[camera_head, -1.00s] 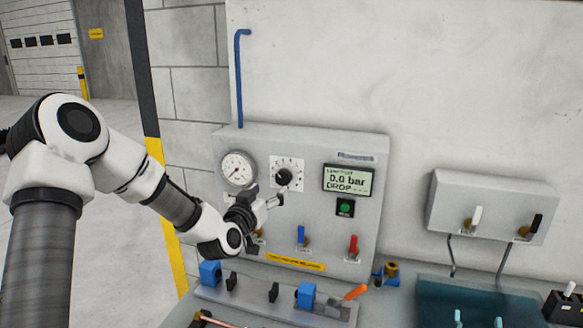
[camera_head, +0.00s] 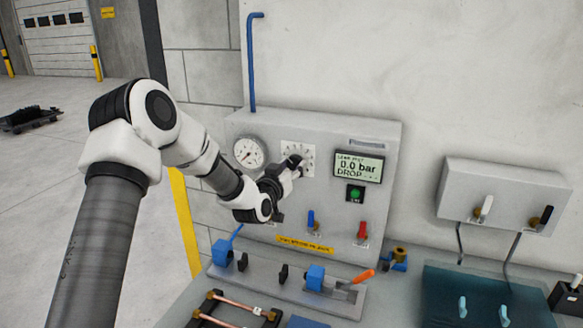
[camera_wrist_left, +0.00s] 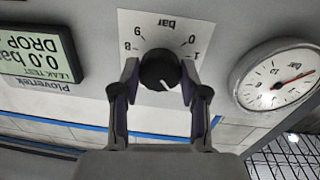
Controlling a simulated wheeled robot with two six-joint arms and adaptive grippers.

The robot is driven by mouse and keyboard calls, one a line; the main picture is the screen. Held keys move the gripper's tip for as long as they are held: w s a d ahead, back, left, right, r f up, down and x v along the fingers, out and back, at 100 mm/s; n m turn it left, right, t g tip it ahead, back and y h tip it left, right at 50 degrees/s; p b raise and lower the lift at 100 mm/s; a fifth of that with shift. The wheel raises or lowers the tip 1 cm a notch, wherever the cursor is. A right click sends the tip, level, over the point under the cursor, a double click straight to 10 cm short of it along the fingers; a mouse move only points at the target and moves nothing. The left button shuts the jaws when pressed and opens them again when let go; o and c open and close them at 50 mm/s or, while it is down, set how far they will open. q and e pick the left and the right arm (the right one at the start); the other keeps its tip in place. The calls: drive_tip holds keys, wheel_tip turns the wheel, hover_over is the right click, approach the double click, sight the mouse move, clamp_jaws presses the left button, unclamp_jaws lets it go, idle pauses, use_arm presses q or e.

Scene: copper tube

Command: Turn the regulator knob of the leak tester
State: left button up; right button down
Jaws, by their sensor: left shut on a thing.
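The leak tester (camera_head: 385,137) is a grey box against the wall. Its black regulator knob (camera_wrist_left: 160,70) sits on a white dial plate marked "bar" (camera_wrist_left: 168,27), with a white pointer line on its face. My left gripper (camera_wrist_left: 157,80) is shut on the knob, one finger on each side, in the left wrist view. In the head view the left gripper (camera_head: 293,166) reaches the dial and hides most of the knob. The display (camera_head: 358,166) reads 0.0 bar and DROP. The round gauge (camera_head: 249,153) is left of the dial. My right gripper is not in view.
Below the dial are a blue lever (camera_head: 311,220), a red lever (camera_head: 362,229) and a green button (camera_head: 355,193). A clamp fixture with an orange handle (camera_head: 363,276) stands on the bench in front. A valve box (camera_head: 500,193) hangs on the wall at right.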

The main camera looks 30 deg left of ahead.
use_arm(q)
drive_tip(key=shift+f+b, duration=0.25)
drive_tip(key=shift+b, duration=0.25)
drive_tip(key=shift+n+b, duration=0.35)
drive_tip(key=shift+n, duration=0.05)
drive_tip(key=shift+r, duration=0.25)
drive_tip(key=o, duration=1.2)
drive_tip(key=shift+c, duration=0.2)
drive_tip(key=s+d, duration=0.2)
drive_tip(key=s, duration=0.9)
drive_tip(key=shift+s, duration=0.3)
drive_tip(key=shift+f, duration=0.1)
